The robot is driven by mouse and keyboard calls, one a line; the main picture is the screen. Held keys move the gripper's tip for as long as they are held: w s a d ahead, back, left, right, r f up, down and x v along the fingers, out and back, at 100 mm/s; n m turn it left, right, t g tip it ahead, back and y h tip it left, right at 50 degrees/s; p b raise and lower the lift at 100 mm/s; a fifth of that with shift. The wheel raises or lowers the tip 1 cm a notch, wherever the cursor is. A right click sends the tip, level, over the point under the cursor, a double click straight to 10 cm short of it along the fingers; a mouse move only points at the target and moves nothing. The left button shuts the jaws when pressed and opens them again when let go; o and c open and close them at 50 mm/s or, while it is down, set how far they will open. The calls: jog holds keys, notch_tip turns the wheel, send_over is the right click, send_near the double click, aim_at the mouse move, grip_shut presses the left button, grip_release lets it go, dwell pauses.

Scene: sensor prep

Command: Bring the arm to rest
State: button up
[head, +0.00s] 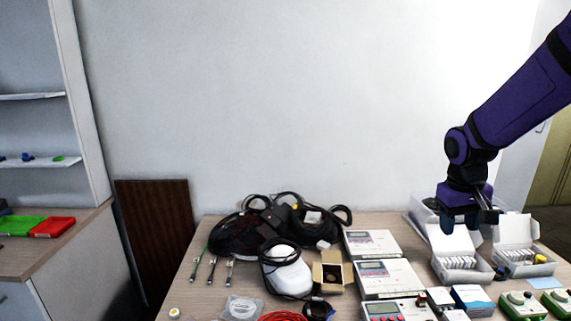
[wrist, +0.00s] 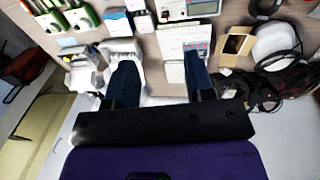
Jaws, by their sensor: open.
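My gripper (head: 468,218) hangs from my purple arm at the right of the head view, above the back right part of the table (head: 195,290). In the wrist view my gripper (wrist: 160,80) shows two dark blue fingers set well apart. Nothing is held between them. Beneath it stand open white boxes; the left one (head: 458,262) holds a row of pale items. I cannot tell the exact height of the fingertips above the boxes.
A second open white box (head: 520,258) stands right of the first. White meters (head: 388,278) line the table's middle. Black bags with cables (head: 240,232) and an open cardboard box (head: 332,272) lie to the left. Green devices (head: 522,306) sit at the front right. A shelf unit (head: 40,100) stands far left.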

jog(key=s+a+r+t, duration=0.1)
jog(key=s+a+r, duration=0.1)
jog(key=s+r, duration=0.2)
jog(key=s+a+r+t+y, duration=0.1)
jog(key=s+r, duration=0.3)
jog(key=s, duration=0.6)
jog(key=s+a+r+t, duration=0.2)
jog(key=s+a+r, duration=0.2)
jog(key=s, duration=0.4)
jog(key=shift+r+t+y, duration=0.4)
jog(key=shift+r, duration=0.15)
